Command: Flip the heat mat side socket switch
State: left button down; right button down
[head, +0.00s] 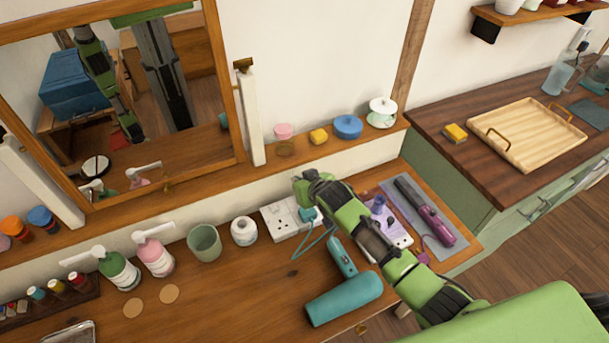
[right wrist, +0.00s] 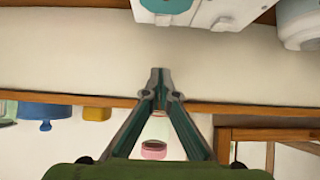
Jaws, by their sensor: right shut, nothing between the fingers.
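A white double socket (head: 282,222) stands against the wall at the back of the desk; part of it also shows at the top of the right wrist view (right wrist: 225,14). A teal plug (head: 309,214) with a teal cable sits in its right half. The socket's switches are too small or hidden to read. The heat mat (head: 398,190) is grey and lies to the right, with a purple styling tool (head: 437,225) on it. My right gripper (head: 300,182) is above and just behind the socket's right end. In the wrist view its fingertips (right wrist: 160,75) are together, empty and apart from the socket.
A white jar (head: 244,231) and green cup (head: 204,243) stand left of the socket. A teal hair dryer (head: 344,298) lies in front. A purple-and-white block (head: 398,236) is beside the mat. A wooden ledge (head: 293,151) runs above, carrying small pots.

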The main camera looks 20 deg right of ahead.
jog(key=w+r+v, duration=0.1)
jog(key=v, duration=0.7)
jog(key=shift+r+b, duration=0.2)
jog(key=shift+b, duration=0.2)
